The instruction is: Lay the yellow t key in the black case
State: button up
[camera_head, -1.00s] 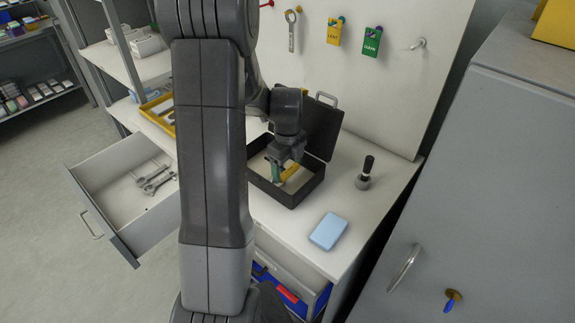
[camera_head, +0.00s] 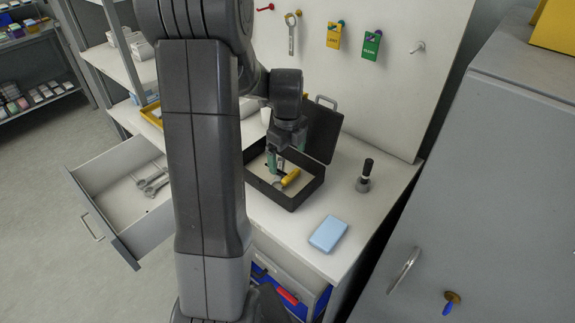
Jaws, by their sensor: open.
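The black case (camera_head: 292,200) stands open on the white worktop, its lid (camera_head: 322,130) raised at the back. The yellow t key (camera_head: 290,177) lies inside the case on the pale floor, its yellow handle toward the right and a grey end (camera_head: 278,185) at its left. My gripper (camera_head: 279,164) points down over the case, just above and left of the yellow handle. Its jaws are open with nothing between them. My arm hides the left part of the case.
A light blue box (camera_head: 328,232) lies at the worktop's front right, and a black-handled tool (camera_head: 365,175) stands right of the case. An open drawer (camera_head: 128,190) holding wrenches juts out at left. A grey cabinet (camera_head: 490,180) stands at right.

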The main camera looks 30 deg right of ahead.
aim_at(288, 175)
notch_tip(288, 175, up, 7)
dwell(0.3)
notch_tip(288, 175, down, 13)
jog(key=shift+f+b, duration=0.1)
jog(key=shift+b, duration=0.35)
jog(key=shift+r+p, duration=0.45)
jog(key=shift+r, duration=0.1)
